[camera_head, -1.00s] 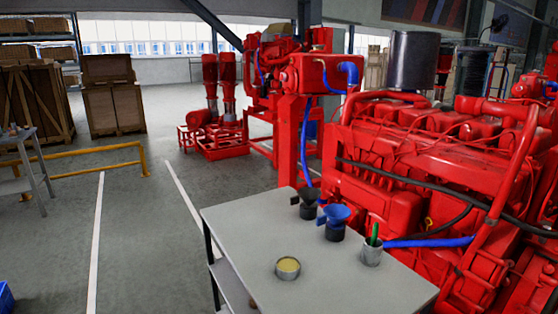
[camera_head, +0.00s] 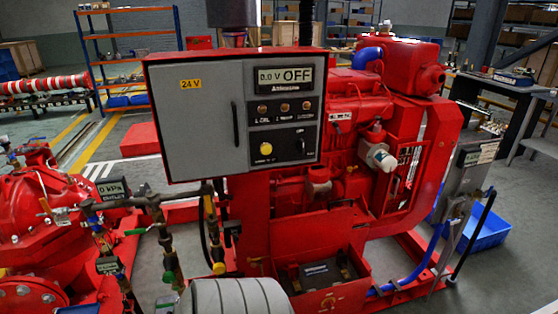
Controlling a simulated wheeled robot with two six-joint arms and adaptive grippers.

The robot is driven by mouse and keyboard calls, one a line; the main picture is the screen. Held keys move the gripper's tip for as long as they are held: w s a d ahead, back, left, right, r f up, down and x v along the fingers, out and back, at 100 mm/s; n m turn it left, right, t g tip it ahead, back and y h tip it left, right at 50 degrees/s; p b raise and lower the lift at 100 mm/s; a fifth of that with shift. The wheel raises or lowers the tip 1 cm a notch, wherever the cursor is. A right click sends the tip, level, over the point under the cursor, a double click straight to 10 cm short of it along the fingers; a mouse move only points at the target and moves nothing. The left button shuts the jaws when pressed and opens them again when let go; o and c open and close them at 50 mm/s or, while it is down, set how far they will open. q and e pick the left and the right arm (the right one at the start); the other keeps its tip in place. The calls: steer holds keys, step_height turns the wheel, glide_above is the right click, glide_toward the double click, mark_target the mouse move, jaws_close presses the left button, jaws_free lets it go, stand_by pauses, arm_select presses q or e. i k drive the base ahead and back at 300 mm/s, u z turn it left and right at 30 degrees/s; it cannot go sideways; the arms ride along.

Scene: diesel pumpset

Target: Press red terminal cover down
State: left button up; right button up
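A dark battery (camera_head: 318,272) with a label on top sits in a red open tray (camera_head: 335,300) low at the front of the red engine. Small brownish parts show near its top ends, but I cannot make out a red terminal cover there or tell whether one is raised or down. Neither of my grippers is in view.
A grey control panel (camera_head: 195,115) with a display reading 0.0 V OFF stands above the battery. Valve pipes (camera_head: 160,235) and a ribbed grey cylinder (camera_head: 235,298) lie left of the tray. A blue hose (camera_head: 420,265) and blue bin (camera_head: 488,230) are at right.

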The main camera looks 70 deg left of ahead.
mark_target(294, 269)
steer(key=u, duration=0.8)
steer(key=i, duration=1.3)
steer(key=u, duration=2.7)
steer(key=i, duration=0.25)
